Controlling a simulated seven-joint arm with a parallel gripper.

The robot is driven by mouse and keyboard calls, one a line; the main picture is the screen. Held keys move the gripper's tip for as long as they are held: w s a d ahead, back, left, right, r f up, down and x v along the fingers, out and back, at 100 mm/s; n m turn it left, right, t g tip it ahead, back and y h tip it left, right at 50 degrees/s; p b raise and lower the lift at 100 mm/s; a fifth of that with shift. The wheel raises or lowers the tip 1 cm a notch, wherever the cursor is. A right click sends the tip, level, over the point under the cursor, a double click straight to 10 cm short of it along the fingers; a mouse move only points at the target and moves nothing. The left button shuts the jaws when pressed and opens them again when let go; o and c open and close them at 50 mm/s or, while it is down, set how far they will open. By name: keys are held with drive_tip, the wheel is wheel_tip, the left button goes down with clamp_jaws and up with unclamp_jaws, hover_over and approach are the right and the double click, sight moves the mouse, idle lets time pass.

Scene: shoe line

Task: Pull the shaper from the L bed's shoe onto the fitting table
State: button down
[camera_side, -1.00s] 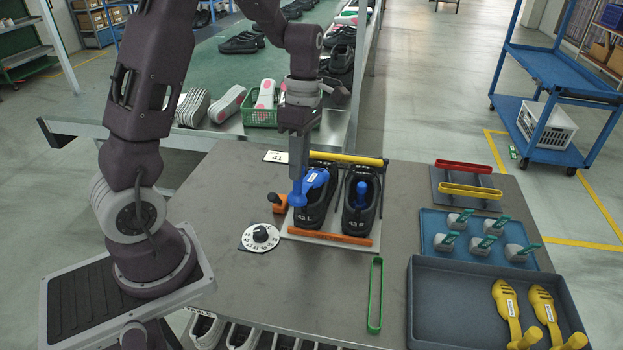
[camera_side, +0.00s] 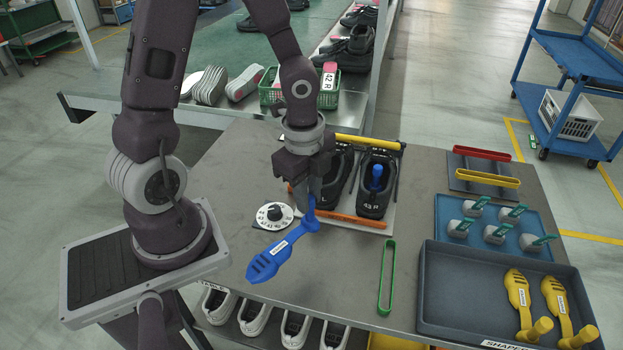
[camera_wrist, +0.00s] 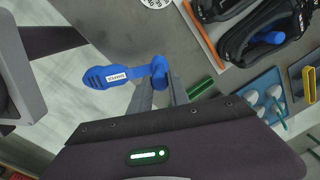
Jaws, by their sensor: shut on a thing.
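The blue shaper (camera_side: 275,256) is in my gripper (camera_side: 311,203), which is shut on its knob end. It is out of the shoe and held in front of the beds, its toe pointing to the front left. In the wrist view the shaper (camera_wrist: 112,77) hangs from the closed fingertips (camera_wrist: 160,92), with pale floor behind its toe. The black shoe on the L bed (camera_side: 331,188) is partly hidden by my gripper. The shoe beside it (camera_side: 369,201) holds another blue shaper (camera_side: 376,176). The grey fitting table (camera_side: 340,265) lies below.
A white dial (camera_side: 274,216) sits left of the beds. A green loop (camera_side: 386,278) lies on the table. At right are a dark tray (camera_side: 440,305) with yellow shapers (camera_side: 519,295) and a blue tray (camera_side: 457,210) with grey pieces. Bare table lies before the beds.

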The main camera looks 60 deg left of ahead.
drive_tip(key=s+d+f+m, duration=0.1)
drive_tip(key=s+d+m, duration=0.15)
drive_tip(key=m, duration=1.05)
drive_tip(key=s+d+f+m, duration=0.1)
drive_tip(key=d+m, duration=0.3)
drive_tip(key=m, duration=1)
wheel_tip(320, 180, down, 9)
drive_tip(key=shift+a+r+g, duration=0.15)
drive_tip(key=shift+g, duration=0.25)
drive_tip(key=c, duration=1.2)
unclamp_jaws()
drive_tip(key=shift+o, duration=0.2)
wheel_tip(320, 180, up, 9)
